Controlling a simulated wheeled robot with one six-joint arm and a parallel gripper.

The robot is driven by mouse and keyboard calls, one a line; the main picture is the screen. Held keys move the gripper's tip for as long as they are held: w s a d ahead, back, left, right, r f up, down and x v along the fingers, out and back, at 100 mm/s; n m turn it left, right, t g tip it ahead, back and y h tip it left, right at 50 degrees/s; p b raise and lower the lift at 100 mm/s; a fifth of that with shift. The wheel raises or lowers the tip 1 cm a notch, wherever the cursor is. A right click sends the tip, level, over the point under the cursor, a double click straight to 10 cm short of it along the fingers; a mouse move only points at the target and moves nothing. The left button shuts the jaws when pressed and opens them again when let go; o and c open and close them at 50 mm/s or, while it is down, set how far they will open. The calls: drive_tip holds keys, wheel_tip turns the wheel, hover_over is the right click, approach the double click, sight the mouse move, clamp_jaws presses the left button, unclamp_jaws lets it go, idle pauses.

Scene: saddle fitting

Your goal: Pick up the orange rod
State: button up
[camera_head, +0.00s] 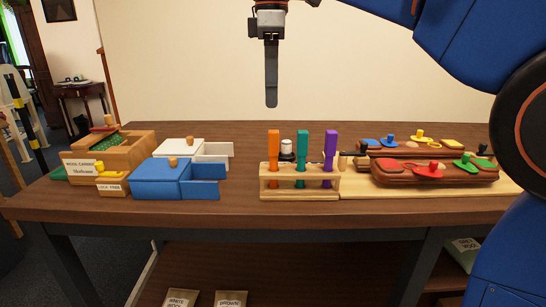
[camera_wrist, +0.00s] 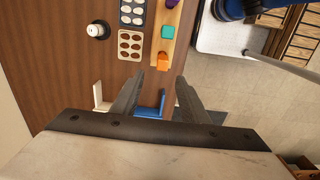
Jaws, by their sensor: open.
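The orange rod (camera_head: 273,148) stands upright in the left slot of a wooden rack (camera_head: 300,193). A teal rod (camera_head: 302,146) and a purple rod (camera_head: 330,146) stand beside it to the right. My gripper (camera_head: 271,104) is empty, pointing down, with its tips a little above the orange rod's top in the head view. There it shows edge-on, so the finger gap is hidden. In the wrist view, the fingers (camera_wrist: 159,77) are spread apart, and the orange rod's top (camera_wrist: 163,62) lies just beyond the tips, roughly between them.
A blue box (camera_head: 160,180) and a white box (camera_head: 180,152) stand left of the rack, with a wooden box (camera_head: 110,152) farther left. Brown blocks with coloured knobbed pieces (camera_head: 430,172) lie to the right. A white-topped round item (camera_head: 287,146) stands behind the rack. The table's back strip is clear.

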hover_over(274, 151)
drive_tip(key=w, duration=0.2)
wheel_tip(274, 151, down, 8)
drive_tip(key=shift+s+a+f, duration=0.15)
drive_tip(key=shift+s+f, duration=0.15)
drive_tip(key=shift+f, duration=1.2)
drive_tip(key=shift+s+f, duration=0.1)
drive_tip(key=shift+f, duration=1.2)
clamp_jaws()
